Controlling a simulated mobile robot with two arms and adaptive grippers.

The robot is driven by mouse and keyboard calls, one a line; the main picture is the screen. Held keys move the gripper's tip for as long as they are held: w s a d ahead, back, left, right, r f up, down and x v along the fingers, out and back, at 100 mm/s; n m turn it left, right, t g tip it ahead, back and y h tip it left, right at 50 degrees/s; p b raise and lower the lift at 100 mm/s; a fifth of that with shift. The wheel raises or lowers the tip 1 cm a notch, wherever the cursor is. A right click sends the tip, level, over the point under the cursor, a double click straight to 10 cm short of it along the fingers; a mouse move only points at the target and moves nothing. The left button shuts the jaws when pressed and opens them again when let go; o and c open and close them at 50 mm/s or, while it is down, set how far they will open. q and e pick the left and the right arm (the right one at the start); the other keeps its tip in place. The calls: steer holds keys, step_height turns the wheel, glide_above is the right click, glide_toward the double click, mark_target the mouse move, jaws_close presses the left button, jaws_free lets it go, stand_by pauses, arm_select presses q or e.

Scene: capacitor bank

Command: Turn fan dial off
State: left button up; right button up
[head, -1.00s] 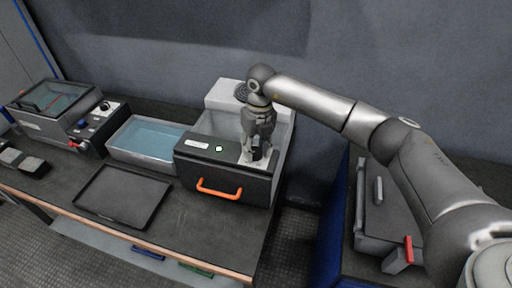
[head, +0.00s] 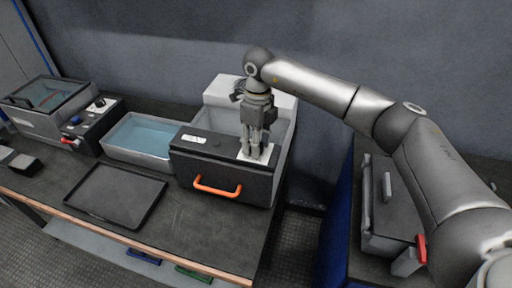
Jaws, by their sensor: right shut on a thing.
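The fan unit is a dark grey box (head: 225,173) with an orange handle (head: 217,186) on its front and a pale housing behind. On its top right is a small white plate (head: 267,155). My right gripper (head: 254,153) points straight down at this plate with its fingers shut on the fan dial, which the fingers hide. The dial's pointing direction cannot be seen. A small indicator (head: 216,143) on the box top is dark. My left gripper is out of view.
A tub of blue liquid (head: 142,133) stands left of the box, with a black tray (head: 115,194) in front. A machine with knobs (head: 53,107) is at the far left. A grey case with a red handle (head: 385,218) stands at the right.

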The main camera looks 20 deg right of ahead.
steer(key=n+b, duration=0.2)
steer(key=n, duration=0.2)
steer(key=shift+n, duration=0.3)
stand_by(0.3)
steer(key=o, duration=1)
steer(key=shift+o, duration=0.2)
steer(key=shift+r, duration=0.15)
step_height(320, 180, up, 12)
steer(key=shift+w, duration=0.4)
steer(key=shift+d+f, duration=0.1)
steer(key=shift+f, duration=0.15)
